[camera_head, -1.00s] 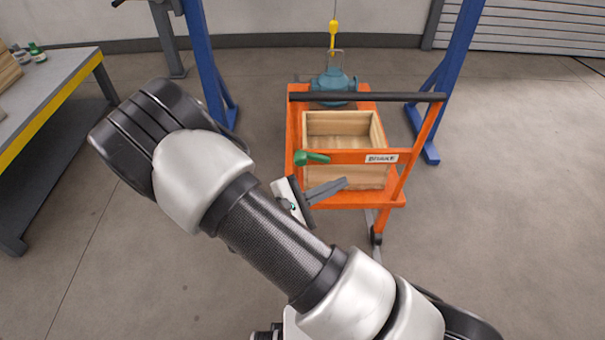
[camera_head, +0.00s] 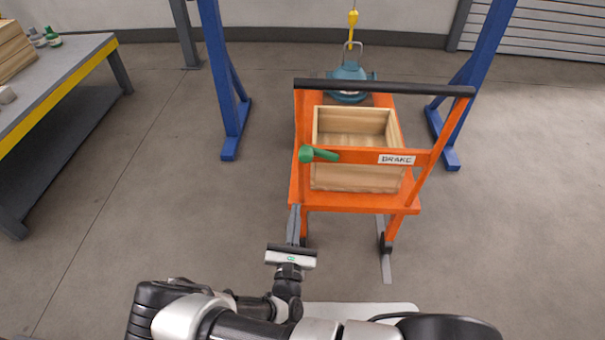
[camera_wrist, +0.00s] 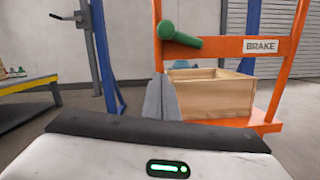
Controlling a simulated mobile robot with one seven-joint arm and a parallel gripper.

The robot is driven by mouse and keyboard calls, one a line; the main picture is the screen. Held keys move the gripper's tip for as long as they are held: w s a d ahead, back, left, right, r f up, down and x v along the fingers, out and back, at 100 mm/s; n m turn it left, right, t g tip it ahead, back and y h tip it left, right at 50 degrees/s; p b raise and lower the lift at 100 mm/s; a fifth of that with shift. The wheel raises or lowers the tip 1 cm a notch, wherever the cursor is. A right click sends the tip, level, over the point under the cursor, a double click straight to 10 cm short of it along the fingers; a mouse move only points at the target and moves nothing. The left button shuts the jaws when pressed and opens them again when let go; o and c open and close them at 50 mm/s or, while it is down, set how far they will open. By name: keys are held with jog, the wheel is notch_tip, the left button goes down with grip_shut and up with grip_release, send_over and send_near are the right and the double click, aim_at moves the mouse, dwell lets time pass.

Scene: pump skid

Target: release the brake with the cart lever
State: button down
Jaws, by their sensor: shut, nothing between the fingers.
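The orange cart (camera_head: 357,201) stands in front of me with a black push bar across its top. The green brake lever (camera_head: 318,154) is on the left of the cart's cross rail, beside the white BRAKE label (camera_head: 397,159). In the head view the lever's grip points right, roughly level. In the wrist view the lever (camera_wrist: 180,35) slants down to the right, above the fingers. My gripper (camera_head: 294,212) is shut and empty, below and slightly left of the lever, apart from it. Its fingers (camera_wrist: 160,98) point forward toward the cart.
A wooden box (camera_head: 355,177) sits on the cart, with a teal pump (camera_head: 349,83) behind it under a yellow hook (camera_head: 352,30). Blue gantry legs (camera_head: 225,85) flank the cart. A grey bench (camera_head: 60,75) stands at left. The floor at right is clear.

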aim_at(319, 157)
jog(key=w+d+r+b, duration=0.1)
jog(key=w+r+b, duration=0.1)
jog(key=w+r, duration=0.4)
jog(key=x, duration=0.4)
jog(key=shift+d+f+b, duration=0.15)
jog(key=shift+f+b, duration=0.15)
jog(key=shift+f, duration=0.15)
